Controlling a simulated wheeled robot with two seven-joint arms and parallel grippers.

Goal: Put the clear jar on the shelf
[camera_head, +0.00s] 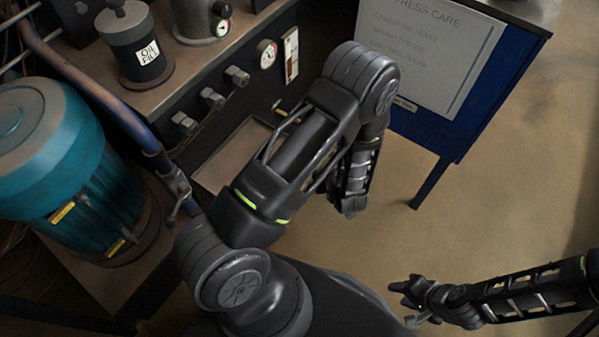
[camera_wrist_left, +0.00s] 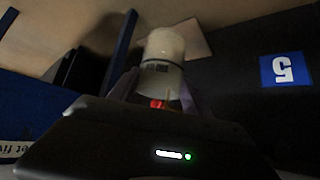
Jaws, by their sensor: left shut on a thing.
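A pale, whitish jar (camera_wrist_left: 163,62) with a dark band and a small dark label shows in the left wrist view. My left gripper (camera_wrist_left: 157,93) is shut on it, with one finger on each side. A small red spot shows at its lower end; I cannot tell whether it is inside the jar. I cannot make out the shelf for certain.
A teal motor-like drum (camera_head: 50,150) and a bench with an oil filter canister (camera_head: 135,45), knobs and gauges stand at the left. A blue cabinet (camera_head: 460,110) with a paper sign stands at the upper right. Floor right of centre is clear.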

